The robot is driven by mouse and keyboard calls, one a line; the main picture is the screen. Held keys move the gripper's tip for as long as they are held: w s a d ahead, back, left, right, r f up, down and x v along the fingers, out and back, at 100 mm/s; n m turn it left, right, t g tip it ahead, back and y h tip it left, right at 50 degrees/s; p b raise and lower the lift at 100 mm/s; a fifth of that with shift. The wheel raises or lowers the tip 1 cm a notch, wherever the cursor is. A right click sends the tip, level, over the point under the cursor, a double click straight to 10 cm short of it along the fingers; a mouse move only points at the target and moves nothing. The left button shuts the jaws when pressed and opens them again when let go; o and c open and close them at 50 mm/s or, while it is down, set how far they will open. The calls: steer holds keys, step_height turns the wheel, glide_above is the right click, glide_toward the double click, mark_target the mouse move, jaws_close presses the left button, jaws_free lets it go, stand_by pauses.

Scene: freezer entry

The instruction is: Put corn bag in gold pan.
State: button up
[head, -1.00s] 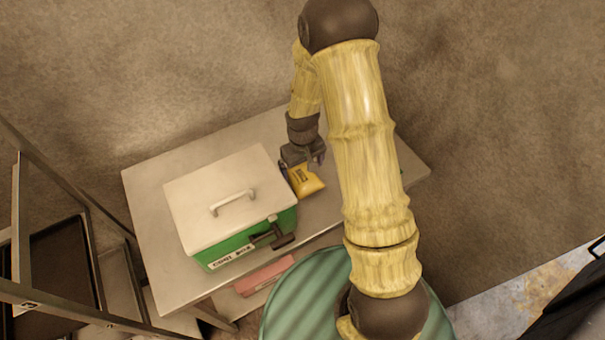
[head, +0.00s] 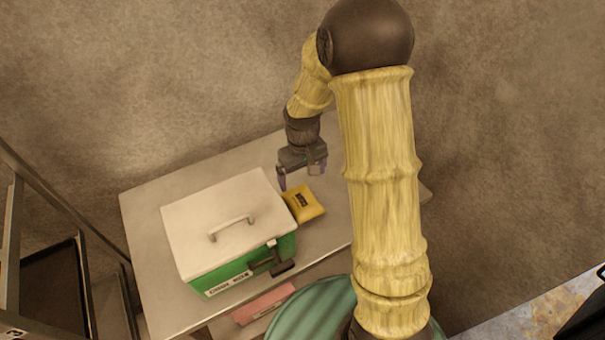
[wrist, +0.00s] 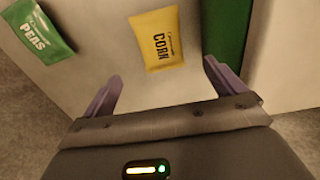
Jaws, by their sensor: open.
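The yellow corn bag (head: 303,204) lies on the steel table, close to the right side of the green cooler. In the wrist view the corn bag (wrist: 157,40) lies beyond the fingertips, between their lines, with its CORN label showing. My gripper (head: 302,180) is open and empty, above and just behind the bag in the head view. Its two purple fingers also show in the wrist view (wrist: 162,75), apart from the bag. I see no gold pan in any view.
A green cooler (head: 220,277) with a white lid and handle stands on the table (head: 150,230). A green peas bag (wrist: 34,32) lies left of the corn in the wrist view. A pink package (head: 264,303) sits below. A dark rack (head: 55,285) stands at left.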

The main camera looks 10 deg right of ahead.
steer(key=s+d+r+m+t, duration=0.2)
steer(key=s+d+r+m, duration=0.1)
steer(key=s+r, duration=0.6)
steer(key=s+d, duration=0.1)
steer(key=s, duration=0.3)
steer(key=shift+s+m+t, duration=0.3)
